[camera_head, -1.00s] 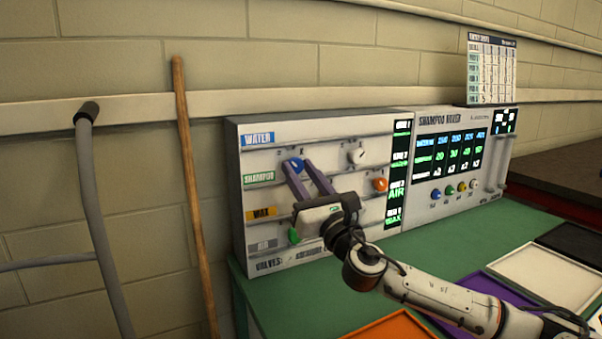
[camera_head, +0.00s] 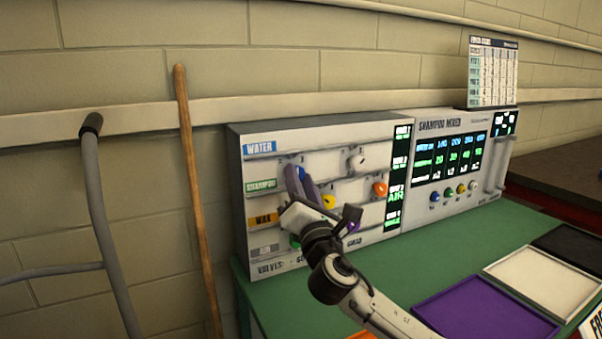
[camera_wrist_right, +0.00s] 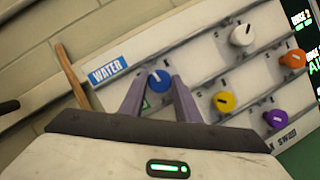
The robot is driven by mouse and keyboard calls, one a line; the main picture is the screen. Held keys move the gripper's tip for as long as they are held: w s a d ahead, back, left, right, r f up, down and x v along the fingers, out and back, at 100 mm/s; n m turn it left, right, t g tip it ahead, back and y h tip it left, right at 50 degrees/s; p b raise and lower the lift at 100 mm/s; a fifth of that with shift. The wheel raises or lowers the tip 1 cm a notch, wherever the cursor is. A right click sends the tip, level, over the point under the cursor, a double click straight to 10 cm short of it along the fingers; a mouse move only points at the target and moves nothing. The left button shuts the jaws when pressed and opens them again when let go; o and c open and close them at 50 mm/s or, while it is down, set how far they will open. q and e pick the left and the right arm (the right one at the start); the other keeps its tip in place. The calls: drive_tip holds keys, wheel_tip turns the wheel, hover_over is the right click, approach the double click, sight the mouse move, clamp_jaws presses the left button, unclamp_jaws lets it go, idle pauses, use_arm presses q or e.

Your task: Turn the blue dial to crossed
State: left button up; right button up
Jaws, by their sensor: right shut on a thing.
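The blue dial (camera_head: 301,174) is on the upper left of the white valve panel (camera_head: 325,140), below the WATER label. It is partly hidden by the fingers in the head view. In the right wrist view the blue dial (camera_wrist_right: 159,80) sits between both fingertips, with a short white mark near its top. My right gripper (camera_head: 299,174) is shut on the blue dial, its fingers at the dial's two sides; the fingers also show in the right wrist view (camera_wrist_right: 158,84). My left gripper is in neither view.
Other dials share the panel: white (camera_head: 357,158), orange (camera_head: 380,189), yellow (camera_head: 328,202), purple (camera_wrist_right: 275,118) and green (camera_head: 294,241). The shampoo mixer (camera_head: 455,158) stands to the right. A purple tray (camera_head: 485,308) and a white tray (camera_head: 545,276) lie on the green bench.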

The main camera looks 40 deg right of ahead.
use_arm(q)
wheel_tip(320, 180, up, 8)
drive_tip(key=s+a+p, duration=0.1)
drive_tip(key=p, duration=0.8)
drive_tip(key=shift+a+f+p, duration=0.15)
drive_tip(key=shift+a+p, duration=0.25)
use_arm(e)
drive_tip(key=shift+a+r+m+g, duration=0.1)
drive_tip(key=shift+m+g, duration=0.7)
drive_tip(key=shift+m, duration=1.25)
drive_tip(key=shift+d+r+m+g, duration=0.15)
drive_tip(key=shift+m+g, duration=0.65)
drive_tip(key=shift+m, duration=1.2)
drive_tip(key=shift+a+r+m+g, duration=0.15)
drive_tip(key=shift+m+g, duration=0.65)
drive_tip(key=shift+m, duration=1.25)
drive_tip(key=shift+f, duration=0.1)
drive_tip(key=o, duration=1)
